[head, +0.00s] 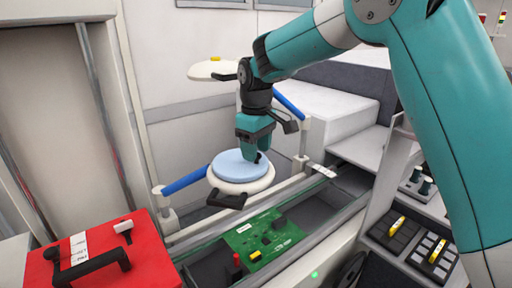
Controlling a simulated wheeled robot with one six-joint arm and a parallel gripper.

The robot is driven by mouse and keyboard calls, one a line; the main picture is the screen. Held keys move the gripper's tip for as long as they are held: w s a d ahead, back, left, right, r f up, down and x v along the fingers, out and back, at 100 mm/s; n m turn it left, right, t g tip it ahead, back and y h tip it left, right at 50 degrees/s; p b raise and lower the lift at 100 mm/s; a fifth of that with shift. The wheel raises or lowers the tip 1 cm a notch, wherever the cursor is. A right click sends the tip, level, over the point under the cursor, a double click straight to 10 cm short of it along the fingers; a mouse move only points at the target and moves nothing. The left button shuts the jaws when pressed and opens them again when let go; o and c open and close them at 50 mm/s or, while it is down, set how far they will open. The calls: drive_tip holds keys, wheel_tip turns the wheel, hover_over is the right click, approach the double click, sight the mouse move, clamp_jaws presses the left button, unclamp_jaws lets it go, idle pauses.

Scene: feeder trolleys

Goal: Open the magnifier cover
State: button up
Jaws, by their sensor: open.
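The magnifier (231,187) is a round white head with a pale blue round cover (232,165) lying flat over its top. A black grip (227,200) sticks out at its front. The cover looks closed. My gripper (258,158) points down at the right part of the cover, with its fingertips over it. It is open and holds nothing that I can see. I cannot tell whether the fingertips touch the cover. They hide a small part of it.
A green circuit board (265,238) lies in the grey channel below the magnifier. A blue bar (186,181) runs behind. A red case (150,262) stands front left, a white disc (207,71) hangs behind my wrist, and dark trays (391,233) lie right.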

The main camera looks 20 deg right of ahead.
drive_tip(key=shift+f, duration=0.45)
drive_tip(key=shift+c, duration=0.2)
clamp_jaws()
drive_tip(key=shift+r, duration=0.15)
